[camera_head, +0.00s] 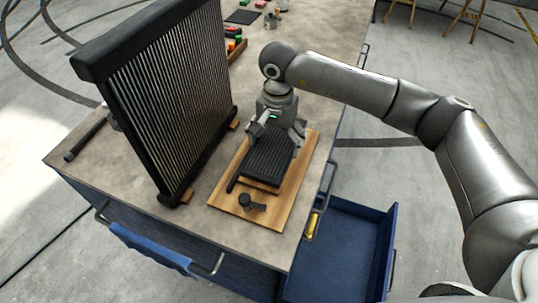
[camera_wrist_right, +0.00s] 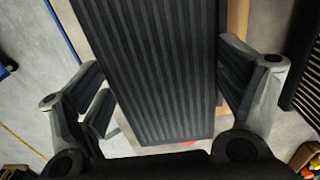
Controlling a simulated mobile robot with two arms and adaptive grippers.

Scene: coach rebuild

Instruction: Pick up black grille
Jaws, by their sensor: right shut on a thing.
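The black grille (camera_head: 268,160) is a flat ribbed panel over the wooden board (camera_head: 222,190) on the workbench. My right gripper (camera_head: 280,130) is at the grille's far end in the head view, with its fingers on either side of it. In the right wrist view the ribbed grille (camera_wrist_right: 155,70) fills the middle, between the two fingers of my right gripper (camera_wrist_right: 163,90). The gripper is shut on it. I cannot tell for sure whether the grille touches the board. My left gripper is not in view.
A tall black-framed radiator (camera_head: 165,95) stands upright just left of the board. A small black knob-like part (camera_head: 250,202) lies on the board's near end. An open blue drawer (camera_head: 340,250) juts out at the right. Small coloured items (camera_head: 233,42) sit at the back.

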